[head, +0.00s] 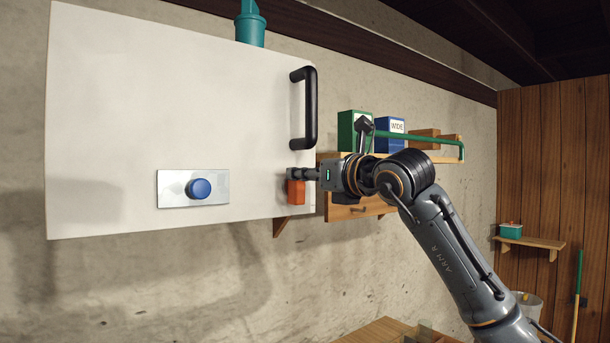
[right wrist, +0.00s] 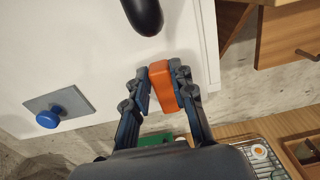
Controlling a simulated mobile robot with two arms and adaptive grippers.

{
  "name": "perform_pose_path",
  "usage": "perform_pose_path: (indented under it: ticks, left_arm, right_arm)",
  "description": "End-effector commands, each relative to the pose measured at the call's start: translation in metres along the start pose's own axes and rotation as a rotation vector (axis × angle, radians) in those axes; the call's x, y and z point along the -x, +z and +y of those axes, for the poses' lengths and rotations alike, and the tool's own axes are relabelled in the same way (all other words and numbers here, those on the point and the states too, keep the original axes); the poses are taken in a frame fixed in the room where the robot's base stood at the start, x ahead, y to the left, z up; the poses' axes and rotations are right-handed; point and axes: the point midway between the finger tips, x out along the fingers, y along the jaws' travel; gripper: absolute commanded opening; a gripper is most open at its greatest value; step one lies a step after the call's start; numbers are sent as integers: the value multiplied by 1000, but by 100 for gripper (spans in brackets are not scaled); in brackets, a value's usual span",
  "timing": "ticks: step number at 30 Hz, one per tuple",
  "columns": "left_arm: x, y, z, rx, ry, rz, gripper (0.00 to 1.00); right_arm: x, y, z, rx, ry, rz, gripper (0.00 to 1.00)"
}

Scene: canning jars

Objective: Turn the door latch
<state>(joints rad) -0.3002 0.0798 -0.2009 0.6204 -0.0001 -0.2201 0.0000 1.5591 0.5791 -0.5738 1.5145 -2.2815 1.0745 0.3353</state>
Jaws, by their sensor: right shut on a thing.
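The white door (head: 120,110) fills the left of the head view, with a black bar handle (head: 311,108) near its right edge. The orange latch (head: 296,193) sits below the handle at the door's lower right edge. My right gripper (head: 293,173) reaches in from the right and is shut on the latch. In the right wrist view the latch (right wrist: 160,75) stands between the two fingers, which partly cover it. The handle's dark end (right wrist: 143,14) shows above it. My left gripper is out of view.
A blue round knob (head: 199,188) on a metal plate (head: 172,190) is on the door, left of the latch. A wooden shelf (head: 348,213) with a green box (head: 346,120) and a blue box (head: 387,130) is close behind my right gripper. A teal pipe (head: 250,30) is above the door.

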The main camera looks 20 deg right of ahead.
Motion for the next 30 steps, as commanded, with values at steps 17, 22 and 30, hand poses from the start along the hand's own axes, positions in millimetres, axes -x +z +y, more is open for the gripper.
perform_pose_path:
  ticks: [17,22,30]
  left_arm:
    - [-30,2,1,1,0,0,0]
    - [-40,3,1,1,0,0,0]
    - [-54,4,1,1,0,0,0]
  right_arm:
    - [0,-4,-10,-367,0,-3,0]
    - [0,-5,-14,-529,1,-4,0]
    - [0,-9,-19,-786,1,-3,0]
